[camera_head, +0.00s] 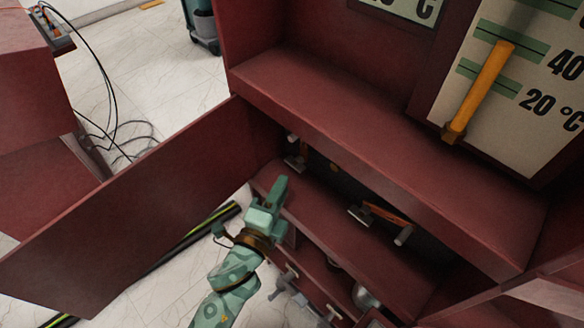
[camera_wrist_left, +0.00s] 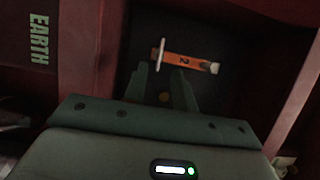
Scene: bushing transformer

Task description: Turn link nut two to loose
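An orange link bar marked 2 (camera_wrist_left: 186,62) lies across the dark recess ahead of my left gripper in the left wrist view. It has a pale, T-shaped piece at its left end (camera_wrist_left: 160,51) and a pale nut-like piece at its right end (camera_wrist_left: 213,67). In the head view the orange bar (camera_head: 384,213) sits in the red cabinet's recess, partly shaded. My left gripper (camera_head: 279,188) is at the recess opening, left of the bar. Its two fingers (camera_wrist_left: 160,80) are apart with nothing between them, just short of the bar. My right gripper is not in view.
A red shelf (camera_head: 390,150) overhangs the recess. An open red door panel (camera_head: 150,220) stands to the left. Another metal fitting (camera_head: 296,155) sits at the recess's left end. A temperature panel (camera_head: 500,85) with an orange bar is above right. "EARTH" lettering (camera_wrist_left: 40,38) marks the left wall.

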